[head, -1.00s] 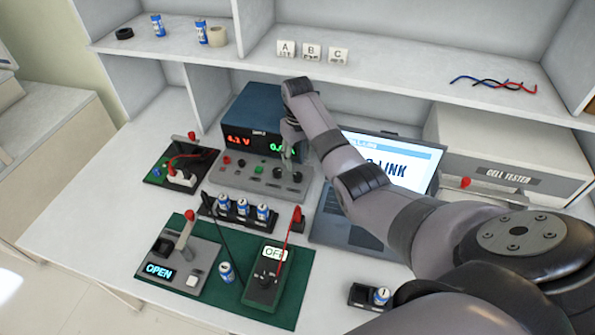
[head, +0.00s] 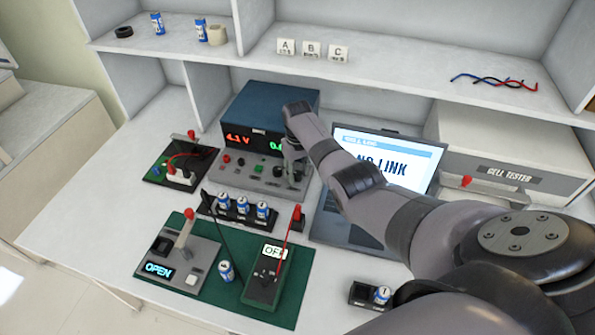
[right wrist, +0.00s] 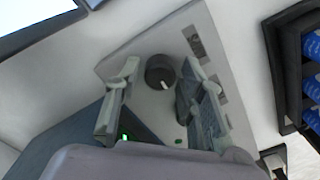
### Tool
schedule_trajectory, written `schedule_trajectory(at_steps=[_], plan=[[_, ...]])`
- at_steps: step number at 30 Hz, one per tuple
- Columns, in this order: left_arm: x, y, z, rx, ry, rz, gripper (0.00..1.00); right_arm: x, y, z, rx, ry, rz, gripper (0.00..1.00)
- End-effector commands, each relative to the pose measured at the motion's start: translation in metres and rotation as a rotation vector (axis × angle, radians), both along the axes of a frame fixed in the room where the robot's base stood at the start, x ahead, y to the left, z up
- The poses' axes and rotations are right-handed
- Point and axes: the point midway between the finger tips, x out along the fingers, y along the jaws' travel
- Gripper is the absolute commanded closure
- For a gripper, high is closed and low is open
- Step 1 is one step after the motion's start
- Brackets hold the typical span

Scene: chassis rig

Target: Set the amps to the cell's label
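The blue power supply (head: 262,105) stands at the back of the bench with a grey control panel (head: 240,172). Its red display (head: 238,137) reads about 4 V; the last digit is hard to read. The green display (head: 275,146) is partly hidden by my arm. My right gripper (head: 292,162) is low over the panel's right end. In the right wrist view, its open fingers (right wrist: 158,78) stand on either side of a dark round knob (right wrist: 160,72), the right finger closer.
A cell rack (head: 240,219), a meter showing OFF (head: 265,275) and a switch box showing OPEN (head: 178,265) are in front of the panel. A laptop (head: 385,165) showing NO LINK is right of it. A shelf (head: 390,72) runs above.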

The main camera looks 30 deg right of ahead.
Motion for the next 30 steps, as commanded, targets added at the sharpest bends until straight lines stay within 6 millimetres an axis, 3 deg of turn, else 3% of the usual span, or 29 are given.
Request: schedule_trajectory(at_steps=[15, 30], plan=[[-0.0005, 0.0002, 0.0, 0.0, 0.001, 0.0, 0.0, -0.0001, 0.0003, 0.0001, 0.001, 0.0, 0.0, 1.0], [-0.0001, 0.0012, 0.0069, 0.001, 0.0, 0.0, 0.0, 0.0001, 0.0006, 0.0017, 0.002, 0.001, -0.127, 1.0]])
